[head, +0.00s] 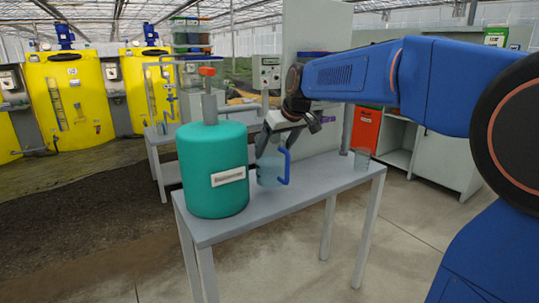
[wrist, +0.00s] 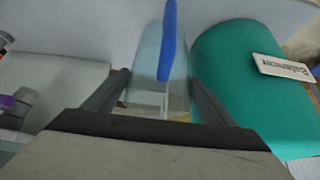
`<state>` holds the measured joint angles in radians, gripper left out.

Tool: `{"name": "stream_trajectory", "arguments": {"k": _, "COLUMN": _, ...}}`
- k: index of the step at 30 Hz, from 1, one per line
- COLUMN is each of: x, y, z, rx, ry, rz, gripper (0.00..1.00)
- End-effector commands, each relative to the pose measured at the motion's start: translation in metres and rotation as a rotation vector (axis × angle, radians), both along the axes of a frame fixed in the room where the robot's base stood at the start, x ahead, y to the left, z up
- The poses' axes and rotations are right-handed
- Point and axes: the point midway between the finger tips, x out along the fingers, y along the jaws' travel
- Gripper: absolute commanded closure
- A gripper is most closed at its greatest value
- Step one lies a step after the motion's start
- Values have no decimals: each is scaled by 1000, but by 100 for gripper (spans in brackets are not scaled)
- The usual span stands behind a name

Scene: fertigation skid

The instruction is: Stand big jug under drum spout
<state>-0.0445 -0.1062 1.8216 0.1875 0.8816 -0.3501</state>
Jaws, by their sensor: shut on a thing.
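The big jug (head: 268,173) is clear with a blue handle, and it is upright at the table, just right of the teal drum (head: 212,165). I cannot tell whether its base touches the tabletop. My gripper (head: 272,150) is shut on the jug from above and behind. In the wrist view the jug (wrist: 165,75) is between the two fingers of my gripper (wrist: 162,92), with the drum (wrist: 235,85) close beside it. The drum has a white label and a grey neck with a red cap on top. I cannot make out its spout.
The grey table (head: 300,190) holds the drum and, near its right end, a small clear beaker (head: 362,158). A grey panel (head: 310,45) rises behind. Yellow tanks (head: 70,105) stand far left.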

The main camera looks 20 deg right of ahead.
Motion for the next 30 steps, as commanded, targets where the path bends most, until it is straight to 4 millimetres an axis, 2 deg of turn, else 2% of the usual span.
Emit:
{"name": "stream_trajectory", "arguments": {"k": 3, "x": 15, "y": 5, "z": 1, "rx": 1, "ry": -2, "rz": -1, "gripper": 85}}
{"name": "stream_trajectory", "arguments": {"k": 13, "x": 32, "y": 11, "z": 1, "rx": 1, "ry": -2, "rz": 0, "gripper": 85}}
{"name": "stream_trajectory", "arguments": {"k": 21, "x": 31, "y": 10, "z": -32, "rx": 1, "ry": -1, "rz": -1, "gripper": 85}}
{"name": "stream_trajectory", "arguments": {"k": 30, "x": 31, "y": 10, "z": -34, "rx": 1, "ry": -2, "rz": -1, "gripper": 85}}
